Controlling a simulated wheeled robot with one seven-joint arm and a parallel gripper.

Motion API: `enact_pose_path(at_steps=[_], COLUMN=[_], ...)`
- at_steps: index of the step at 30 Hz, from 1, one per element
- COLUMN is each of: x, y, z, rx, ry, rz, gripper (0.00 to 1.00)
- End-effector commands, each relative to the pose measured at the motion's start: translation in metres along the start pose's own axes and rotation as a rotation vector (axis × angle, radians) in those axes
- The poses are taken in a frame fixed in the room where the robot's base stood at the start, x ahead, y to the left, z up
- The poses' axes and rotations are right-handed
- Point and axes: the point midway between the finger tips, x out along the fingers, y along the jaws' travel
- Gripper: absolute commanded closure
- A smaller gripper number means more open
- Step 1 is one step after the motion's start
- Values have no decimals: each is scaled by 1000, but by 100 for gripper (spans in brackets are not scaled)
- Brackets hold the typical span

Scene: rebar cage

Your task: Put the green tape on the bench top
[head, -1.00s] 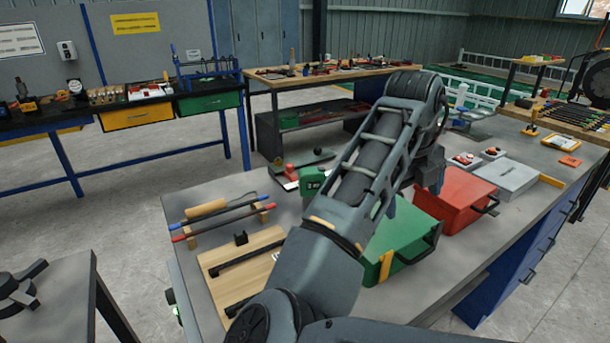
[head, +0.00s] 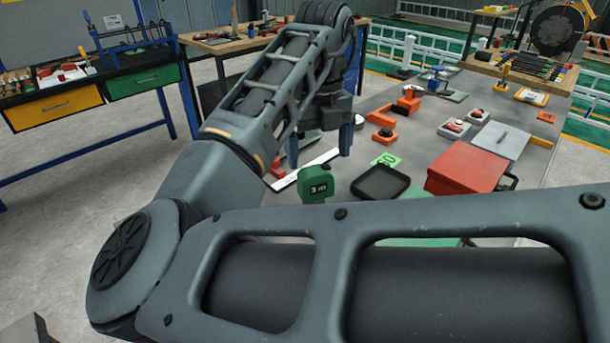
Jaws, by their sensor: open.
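The green tape (head: 314,186) is a tape measure with a "3 m" label. It stands upright and appears to rest on the grey bench top (head: 378,112), just beyond my arm. My gripper (head: 320,146) points down with its two blue fingers apart. It is above and beyond the tape in the picture, with nothing seen between the fingers. I cannot tell the height of the fingertips over the bench. My forearm hides the near part of the bench.
Right of the tape are a black tray (head: 380,182), a flat green piece (head: 386,160) and a red box (head: 466,170). A white-and-red strip (head: 305,169) lies behind the tape. A grey case (head: 498,139) and small orange parts (head: 408,100) stand farther back.

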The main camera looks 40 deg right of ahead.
Motion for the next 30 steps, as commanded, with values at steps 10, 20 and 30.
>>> enact_pose_path(at_steps=[10,20,30], x=[36,71,72], y=[4,5,5], z=[-1,0,0], rx=[-3,-2,-1], ry=[2,0,-1], rz=[-1,-1,-1], gripper=[0,0,13])
